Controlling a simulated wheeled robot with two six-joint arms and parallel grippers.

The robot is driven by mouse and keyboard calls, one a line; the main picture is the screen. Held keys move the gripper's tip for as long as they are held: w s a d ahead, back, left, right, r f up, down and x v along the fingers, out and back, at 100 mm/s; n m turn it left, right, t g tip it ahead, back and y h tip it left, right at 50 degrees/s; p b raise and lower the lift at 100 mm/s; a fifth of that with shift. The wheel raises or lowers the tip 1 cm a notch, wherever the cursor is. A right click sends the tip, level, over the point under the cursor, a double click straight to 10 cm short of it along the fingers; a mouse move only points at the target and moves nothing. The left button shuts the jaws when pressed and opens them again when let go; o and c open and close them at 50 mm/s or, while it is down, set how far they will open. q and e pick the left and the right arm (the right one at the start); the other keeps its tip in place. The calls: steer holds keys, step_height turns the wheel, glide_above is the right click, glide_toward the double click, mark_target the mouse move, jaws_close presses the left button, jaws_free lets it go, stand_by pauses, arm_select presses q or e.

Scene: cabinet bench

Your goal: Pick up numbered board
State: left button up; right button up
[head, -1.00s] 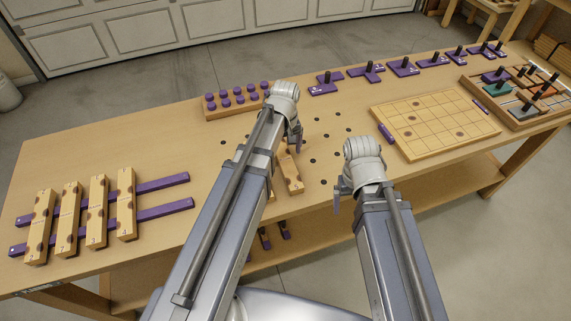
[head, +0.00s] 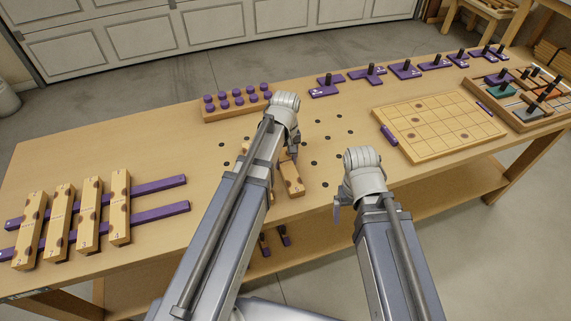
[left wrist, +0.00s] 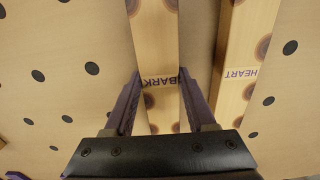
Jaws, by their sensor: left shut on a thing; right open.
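My left gripper (left wrist: 160,105) is shut on a wooden board marked BARK (left wrist: 157,45), with one dark finger along each side. The board has dark brown spots on its edges and lies over the bench top. In the head view my left gripper (head: 292,150) is mostly hidden by its own wrist, with a wooden board (head: 291,180) showing just below it. A second board, marked HEART (left wrist: 243,65), lies to the right of the held one in the left wrist view. My right gripper (head: 338,205) is open and empty, low and right, partly hidden by its wrist.
Several numbered boards (head: 120,205) lie across two purple rails (head: 160,212) at the left. A block with purple knobs (head: 237,110) stands at the back. A gridded board (head: 437,145), purple handled pieces (head: 405,69) and a tray (head: 500,115) are at the right. Holes dot the middle bench.

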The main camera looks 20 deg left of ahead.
mark_target(285, 161)
arm_select(q)
jaws_close()
stand_by(0.3)
step_height(285, 161, up, 10)
steer(key=p, duration=1)
arm_select(e)
step_height(285, 161, up, 10)
steer(key=shift+c, duration=0.4)
